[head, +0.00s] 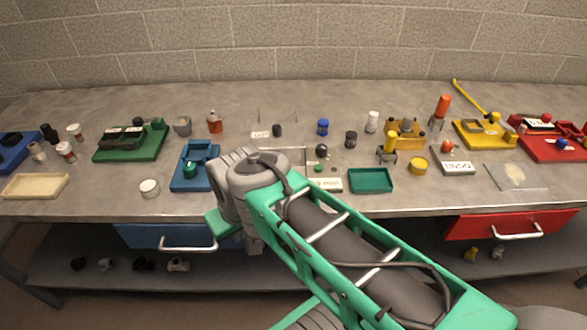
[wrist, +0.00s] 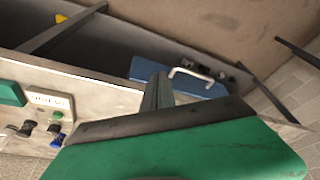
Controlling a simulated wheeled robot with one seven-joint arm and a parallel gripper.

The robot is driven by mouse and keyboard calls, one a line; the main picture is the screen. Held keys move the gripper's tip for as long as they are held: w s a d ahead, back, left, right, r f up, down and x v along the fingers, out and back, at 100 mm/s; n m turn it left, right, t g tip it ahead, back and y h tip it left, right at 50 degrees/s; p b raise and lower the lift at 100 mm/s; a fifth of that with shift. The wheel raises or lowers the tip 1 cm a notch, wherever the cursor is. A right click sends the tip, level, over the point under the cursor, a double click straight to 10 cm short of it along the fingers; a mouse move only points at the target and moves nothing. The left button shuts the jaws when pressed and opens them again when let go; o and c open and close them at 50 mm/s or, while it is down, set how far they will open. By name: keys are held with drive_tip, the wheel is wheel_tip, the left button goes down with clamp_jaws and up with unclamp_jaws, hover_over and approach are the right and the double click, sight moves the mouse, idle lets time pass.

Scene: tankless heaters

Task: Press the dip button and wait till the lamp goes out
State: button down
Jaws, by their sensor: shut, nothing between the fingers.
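I cannot tell for certain which control is the dip button, or which thing is the lamp. A small green knob (head: 318,168) stands behind a white lettered plate (head: 329,185) near the table's middle, partly behind my arm. The lettering is too small to read surely. The plate also shows in the wrist view (wrist: 50,100), with a green knob (wrist: 57,115) beside it. A red button (head: 447,147) stands by a white plate lettered UNDO (head: 457,168) at the right. My gripper (wrist: 157,92) is shut and empty, apart from these controls; my arm hides it in the head view.
A green tray (head: 370,181) lies right of the lettered plate. A blue fixture (head: 194,168) is left of my arm. Below the tabletop are a blue drawer (head: 165,237) and a red drawer (head: 512,224). Many small items crowd the table; its front left has some free room.

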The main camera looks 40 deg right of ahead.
drive_tip(key=shift+d, duration=0.1)
drive_tip(key=w+d+r+n+p, duration=0.1)
drive_tip(key=w+d+r+n, duration=0.1)
drive_tip(key=w+d, duration=0.25)
wheel_tip(320, 180, up, 4)
drive_tip(key=n+t+y+p, duration=0.1)
drive_tip(key=n+t+p, duration=0.2)
drive_tip(key=n+t, duration=0.4)
hover_over(321, 168)
drive_tip(key=n+g, duration=0.1)
drive_tip(key=shift+s+r, duration=0.1)
drive_tip(key=shift+s, duration=0.05)
wheel_tip(321, 168, down, 8)
drive_tip(key=b, duration=0.4)
drive_tip(key=shift+b, duration=0.4)
drive_tip(key=shift+f+b, duration=0.3)
drive_tip(key=shift+f, duration=0.15)
